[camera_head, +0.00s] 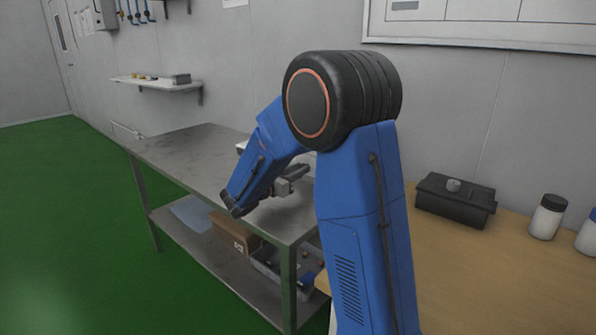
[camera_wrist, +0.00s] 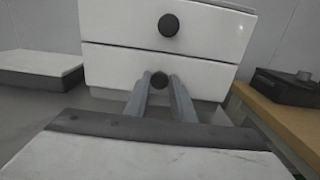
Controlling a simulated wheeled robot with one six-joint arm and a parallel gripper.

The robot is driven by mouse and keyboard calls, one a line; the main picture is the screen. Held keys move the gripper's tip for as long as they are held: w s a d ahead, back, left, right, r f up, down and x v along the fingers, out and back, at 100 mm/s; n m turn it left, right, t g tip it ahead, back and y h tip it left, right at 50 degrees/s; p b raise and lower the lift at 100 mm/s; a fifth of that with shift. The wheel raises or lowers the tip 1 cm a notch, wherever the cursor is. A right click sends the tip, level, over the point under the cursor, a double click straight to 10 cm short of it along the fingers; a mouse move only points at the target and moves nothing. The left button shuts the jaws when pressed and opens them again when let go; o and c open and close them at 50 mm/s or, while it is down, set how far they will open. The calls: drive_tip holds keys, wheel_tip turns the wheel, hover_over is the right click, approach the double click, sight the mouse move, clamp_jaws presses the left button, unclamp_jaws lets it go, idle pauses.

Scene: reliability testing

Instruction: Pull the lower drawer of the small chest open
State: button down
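The small chest shows close up in the wrist view, with a white upper drawer (camera_wrist: 120,22) and a white lower drawer (camera_wrist: 110,65). Each has a round dark knob; both fronts look closed and flush. My gripper (camera_wrist: 160,82) points at the lower knob (camera_wrist: 159,78), with one grey finger on each side of it. The gap at the fingertips is about as wide as the knob, and I cannot tell whether they touch it.
The chest stands on a grey metal table (camera_head: 180,152) with a lower shelf holding a cardboard box (camera_head: 233,234). A white-topped box (camera_wrist: 40,62) lies left of the chest. To the right, a wooden table (camera_head: 470,270) bears a black case (camera_head: 455,203) and white bottles (camera_head: 547,218).

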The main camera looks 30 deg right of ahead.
drive_tip(key=v, duration=1.4)
drive_tip(key=shift+a, duration=0.2)
drive_tip(key=c, duration=1.5)
unclamp_jaws()
drive_tip(key=v, duration=1.7)
drive_tip(key=shift+s+a+r, duration=0.1)
drive_tip(key=shift+s+a, duration=0.05)
drive_tip(key=shift+a, duration=0.1)
